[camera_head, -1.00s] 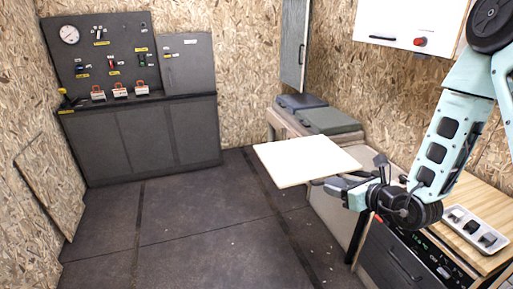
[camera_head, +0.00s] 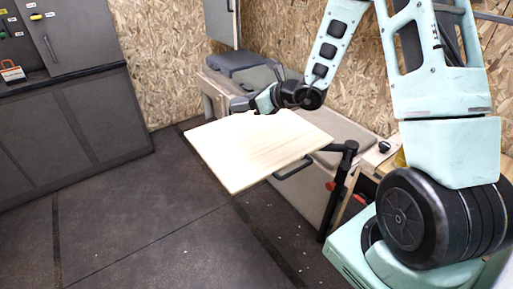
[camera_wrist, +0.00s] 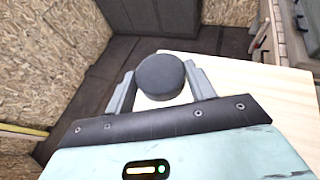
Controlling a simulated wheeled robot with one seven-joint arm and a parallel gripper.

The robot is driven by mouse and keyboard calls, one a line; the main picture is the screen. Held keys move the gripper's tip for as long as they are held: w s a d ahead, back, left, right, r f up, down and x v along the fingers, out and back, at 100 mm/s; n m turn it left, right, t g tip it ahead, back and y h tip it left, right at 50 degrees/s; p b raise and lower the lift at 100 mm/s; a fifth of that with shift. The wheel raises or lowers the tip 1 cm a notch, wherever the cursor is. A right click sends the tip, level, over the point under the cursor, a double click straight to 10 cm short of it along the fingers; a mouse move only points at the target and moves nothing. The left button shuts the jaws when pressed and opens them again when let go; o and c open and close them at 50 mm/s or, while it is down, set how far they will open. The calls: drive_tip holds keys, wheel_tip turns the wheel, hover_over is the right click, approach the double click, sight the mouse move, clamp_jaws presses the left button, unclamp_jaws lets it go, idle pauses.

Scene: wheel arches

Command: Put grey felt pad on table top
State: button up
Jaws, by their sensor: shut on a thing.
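The grey felt pad (camera_wrist: 160,74) is a dark grey round disc, held between the two fingers of my gripper (camera_wrist: 162,84) in the wrist view. The table top (camera_head: 262,150) is a pale wooden board across the middle of the head view. It also shows behind and to the right of the pad in the wrist view (camera_wrist: 262,88). In the head view my gripper (camera_head: 240,104) is at the far edge of the board, seemingly above it. The pad is hard to make out there. I cannot tell the height of the pad over the board.
A bench with grey cushions (camera_head: 229,62) runs along the chipboard wall behind the table top. A dark table leg (camera_head: 338,190) stands at the board's right. A grey cabinet (camera_head: 75,125) is at the left. The dark floor (camera_head: 150,235) in front is clear.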

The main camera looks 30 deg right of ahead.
drive_tip(key=n+y+b, duration=0.2)
drive_tip(key=b, duration=0.7)
hover_over(263, 136)
wheel_tip(263, 136, down, 6)
drive_tip(key=shift+g, duration=0.4)
wheel_tip(263, 136, down, 9)
drive_tip(key=shift+f+b, duration=0.2)
drive_tip(key=shift+b, duration=0.8)
drive_tip(key=shift+f, duration=0.2)
drive_tip(key=o, duration=1)
drive_tip(key=shift+c, duration=0.2)
drive_tip(key=shift+r, duration=0.1)
